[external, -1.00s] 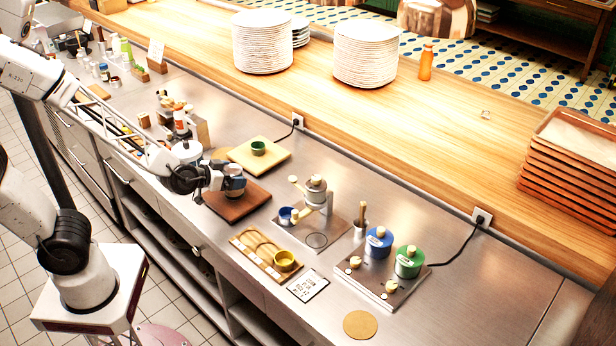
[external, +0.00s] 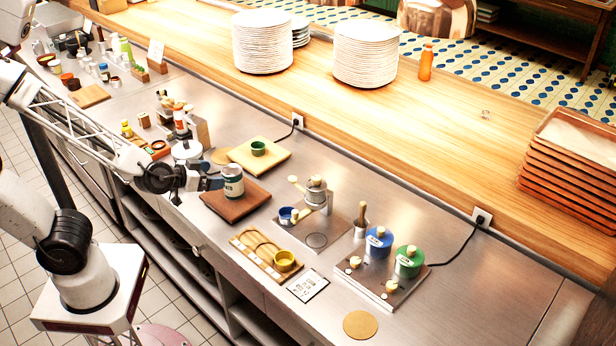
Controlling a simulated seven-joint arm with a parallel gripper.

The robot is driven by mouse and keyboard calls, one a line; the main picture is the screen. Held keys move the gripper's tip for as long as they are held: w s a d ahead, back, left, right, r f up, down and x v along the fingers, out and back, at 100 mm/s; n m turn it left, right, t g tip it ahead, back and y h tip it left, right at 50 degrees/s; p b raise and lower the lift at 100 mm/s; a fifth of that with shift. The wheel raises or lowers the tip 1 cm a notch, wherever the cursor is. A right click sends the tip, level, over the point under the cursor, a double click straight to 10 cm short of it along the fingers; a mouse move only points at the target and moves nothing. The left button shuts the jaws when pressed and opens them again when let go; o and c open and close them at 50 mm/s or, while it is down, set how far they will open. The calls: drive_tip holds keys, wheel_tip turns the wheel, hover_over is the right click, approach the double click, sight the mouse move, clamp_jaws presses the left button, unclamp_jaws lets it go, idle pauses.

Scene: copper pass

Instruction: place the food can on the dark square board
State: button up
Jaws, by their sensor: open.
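The food can (external: 232,183), pale with a dark green band, stands upright on the dark square board (external: 252,203), toward its back left part. My gripper (external: 212,183) is open, just left of the can and level with its side. I cannot tell whether a fingertip still touches the can. The can's foot and part of the board's left side are partly hidden by the gripper.
A light board with a green cup (external: 258,148) lies behind the dark board. A wooden tray with a yellow cup (external: 284,261) is in front. A metal press (external: 316,194) and a blue cup stand to the right. Bottles stand behind my gripper.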

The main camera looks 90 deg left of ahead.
drive_tip(key=shift+v, duration=2.2)
drive_tip(key=shift+r, duration=0.1)
drive_tip(key=d+r+m+g+h, duration=0.1)
drive_tip(key=d+r+m+h, duration=0.3)
drive_tip(key=d+h, duration=0.6)
drive_tip(key=s+d+r+m+g+y, duration=0.1)
drive_tip(key=s+d+r+g, duration=0.1)
drive_tip(key=s, duration=0.4)
drive_tip(key=s+d+r+m+g+y, duration=0.1)
drive_tip(key=s+d+m+g, duration=0.1)
drive_tip(key=s+g, duration=0.3)
drive_tip(key=shift+s+d+r, duration=0.4)
drive_tip(key=shift+d, duration=0.1)
